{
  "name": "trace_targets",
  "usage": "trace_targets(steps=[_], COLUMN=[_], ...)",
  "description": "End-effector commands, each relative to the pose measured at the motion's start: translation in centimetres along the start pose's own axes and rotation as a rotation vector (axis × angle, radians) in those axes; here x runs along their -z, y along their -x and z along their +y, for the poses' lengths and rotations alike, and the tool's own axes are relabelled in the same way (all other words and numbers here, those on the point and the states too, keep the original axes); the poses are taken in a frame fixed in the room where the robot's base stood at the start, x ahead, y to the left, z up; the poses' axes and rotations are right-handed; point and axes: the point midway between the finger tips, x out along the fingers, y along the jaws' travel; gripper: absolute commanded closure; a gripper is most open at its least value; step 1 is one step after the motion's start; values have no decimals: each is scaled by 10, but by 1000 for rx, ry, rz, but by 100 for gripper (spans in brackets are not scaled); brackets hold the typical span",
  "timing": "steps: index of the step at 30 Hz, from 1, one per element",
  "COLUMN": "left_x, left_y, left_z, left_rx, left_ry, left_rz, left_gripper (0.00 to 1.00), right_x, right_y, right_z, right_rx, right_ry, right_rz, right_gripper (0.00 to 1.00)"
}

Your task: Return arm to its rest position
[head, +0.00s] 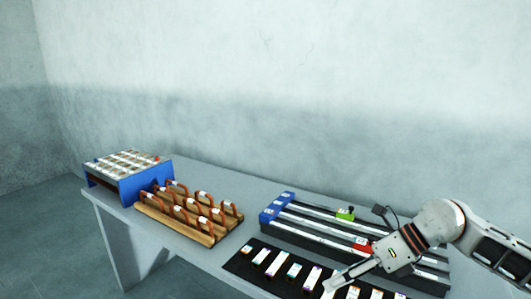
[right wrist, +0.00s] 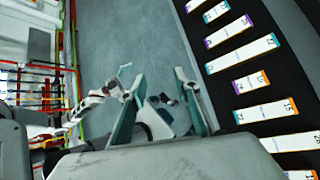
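My right arm comes in from the right in the head view. Its gripper (head: 330,286) points down and left over the front part of the black mat (head: 243,266). In the right wrist view the two fingers of the right gripper (right wrist: 157,84) stand apart. Nothing is held between them; white and dark parts show farther off beyond the gap. The mat also lies to the right of the fingers in that view (right wrist: 215,61). My left gripper is not in the head view.
On the grey table (head: 180,240), a blue rack (head: 145,186) stands at the far left. A wooden rack with orange loops (head: 180,228) is beside it. A belt unit with blue end blocks (head: 270,212), a green block (head: 345,214) and a red block (head: 362,246) lies behind the mat.

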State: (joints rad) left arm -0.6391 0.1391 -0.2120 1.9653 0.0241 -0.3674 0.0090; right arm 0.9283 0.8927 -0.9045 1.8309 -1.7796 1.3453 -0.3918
Motion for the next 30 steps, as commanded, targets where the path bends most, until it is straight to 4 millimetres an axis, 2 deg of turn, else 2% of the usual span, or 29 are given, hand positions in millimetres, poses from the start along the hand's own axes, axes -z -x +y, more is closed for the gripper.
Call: trace_targets(steps=[1,3,6,9,13,17,20,22,26,29,30], left_x=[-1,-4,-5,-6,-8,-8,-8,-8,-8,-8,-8], left_y=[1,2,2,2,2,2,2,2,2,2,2], left_z=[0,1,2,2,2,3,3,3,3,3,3], left_rx=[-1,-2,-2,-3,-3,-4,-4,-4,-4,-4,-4], left_ry=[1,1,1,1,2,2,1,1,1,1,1], left_rz=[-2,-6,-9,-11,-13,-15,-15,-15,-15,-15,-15], left_gripper=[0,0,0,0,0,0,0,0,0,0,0], right_x=[2,-3,-12,-22,-33,-33,-21,-4,49,106,130], right_y=[-24,-45,-65,-75,-78,-79,-81,-86,-101,-118,-125], right_z=[22,50,83,105,113,96,70,46,0,-30,-39], right_rx=[-98,-222,-386,-532,-691,-808,-866,-889,-889,-853,-831], right_ry=[-39,-103,-226,-378,-619,-905,-1149,-1330,-1686,-1966,-2069], right_rz=[-41,-115,-229,-348,-507,-665,-783,-861,-995,-1085,-1114], right_gripper=[68,68,68,68,68,68,68,68,68,68,68])
